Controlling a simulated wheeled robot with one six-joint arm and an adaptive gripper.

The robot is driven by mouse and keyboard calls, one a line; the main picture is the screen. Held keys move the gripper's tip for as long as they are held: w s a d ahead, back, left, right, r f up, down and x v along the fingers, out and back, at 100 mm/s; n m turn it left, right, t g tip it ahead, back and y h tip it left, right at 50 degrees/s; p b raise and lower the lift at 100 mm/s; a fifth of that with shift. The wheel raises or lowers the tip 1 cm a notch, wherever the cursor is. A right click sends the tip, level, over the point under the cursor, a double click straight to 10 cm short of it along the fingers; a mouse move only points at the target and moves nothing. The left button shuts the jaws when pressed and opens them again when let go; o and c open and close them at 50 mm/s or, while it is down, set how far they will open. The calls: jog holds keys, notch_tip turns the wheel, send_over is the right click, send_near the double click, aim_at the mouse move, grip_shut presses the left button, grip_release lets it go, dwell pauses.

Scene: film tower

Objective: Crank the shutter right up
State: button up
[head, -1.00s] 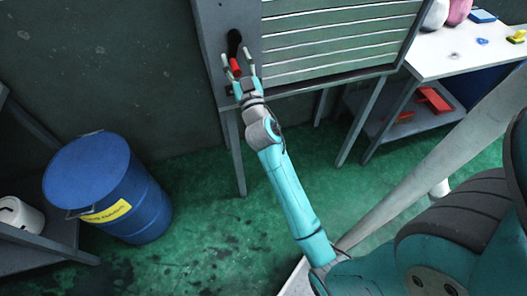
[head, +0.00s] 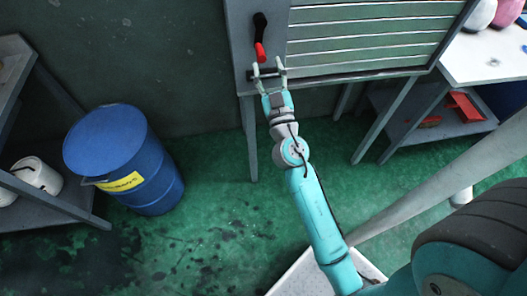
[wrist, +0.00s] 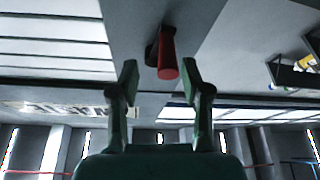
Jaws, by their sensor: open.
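The shutter (head: 365,45) is a panel of grey slats in a grey frame. Its slats reach down near the frame's lower rail in the head view; its top is out of view. The crank's black arm (head: 260,24) is on the frame's left post and hangs down to a red handle (head: 260,53). My gripper (head: 268,65) is open and empty just below the handle. In the wrist view the red handle (wrist: 168,58) shows ahead of my gripper (wrist: 160,72), in the gap between the spread fingers, apart from both.
A white-topped table (head: 485,60) stands right of the shutter, with red items (head: 462,107) below. Floor under the shutter is partly clear.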

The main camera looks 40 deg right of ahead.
jog(key=s+a+f+n+g+y, duration=0.1)
jog(key=s+a+f+n+y, duration=0.1)
jog(key=s+a+f+y, duration=0.4)
jog(key=shift+s+a+f+n+g, duration=0.3)
jog(key=shift+s+a+f+g, duration=0.1)
jog(key=shift+s+a+f, duration=2.8)
jog(key=shift+w+a+f, duration=0.25)
jog(key=shift+w+a, duration=0.1)
